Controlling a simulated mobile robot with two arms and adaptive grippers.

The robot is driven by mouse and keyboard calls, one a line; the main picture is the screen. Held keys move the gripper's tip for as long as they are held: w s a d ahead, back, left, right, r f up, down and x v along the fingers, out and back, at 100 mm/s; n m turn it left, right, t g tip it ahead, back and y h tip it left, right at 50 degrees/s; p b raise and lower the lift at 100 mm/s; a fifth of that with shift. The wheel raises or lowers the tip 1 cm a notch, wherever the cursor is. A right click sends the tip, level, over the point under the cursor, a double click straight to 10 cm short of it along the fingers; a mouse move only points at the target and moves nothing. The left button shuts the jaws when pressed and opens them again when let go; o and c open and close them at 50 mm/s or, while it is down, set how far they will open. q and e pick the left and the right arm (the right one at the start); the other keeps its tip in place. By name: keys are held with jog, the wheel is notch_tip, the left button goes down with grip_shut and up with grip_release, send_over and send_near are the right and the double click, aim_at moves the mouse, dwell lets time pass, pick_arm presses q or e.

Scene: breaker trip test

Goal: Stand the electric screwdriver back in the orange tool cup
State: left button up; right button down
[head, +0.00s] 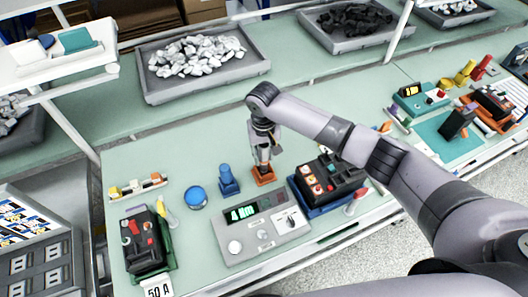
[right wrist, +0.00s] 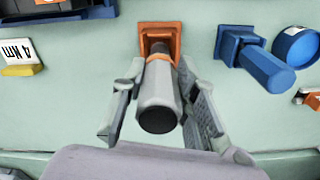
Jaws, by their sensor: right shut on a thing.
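The orange tool cup (head: 264,177) stands on the pale green bench, left of the middle in the head view; it also shows at the top of the right wrist view (right wrist: 160,32). My right gripper (head: 265,155) points down directly over the cup. In the right wrist view its two fingers (right wrist: 160,112) are shut on the sides of the electric screwdriver (right wrist: 158,92), a grey body with a dark end and an orange band. The screwdriver lines up with the cup, roughly upright. Its lower end is hidden, so I cannot tell how deep it sits. My left gripper is out of view.
A blue holder (head: 228,180) and a round blue item (head: 195,197) stand left of the cup. A grey test unit (head: 262,232) with a green display is in front. A black breaker (head: 328,180) on a blue base is close on the right. Bench between them is clear.

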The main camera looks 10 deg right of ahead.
aim_at(264, 161)
jog(key=shift+f+b, duration=0.8)
jog(key=shift+f, duration=0.95)
jog(key=c, duration=1.2)
grip_release()
notch_tip(264, 161, up, 12)
jog(key=shift+o, duration=0.6)
jog(key=o, duration=0.9)
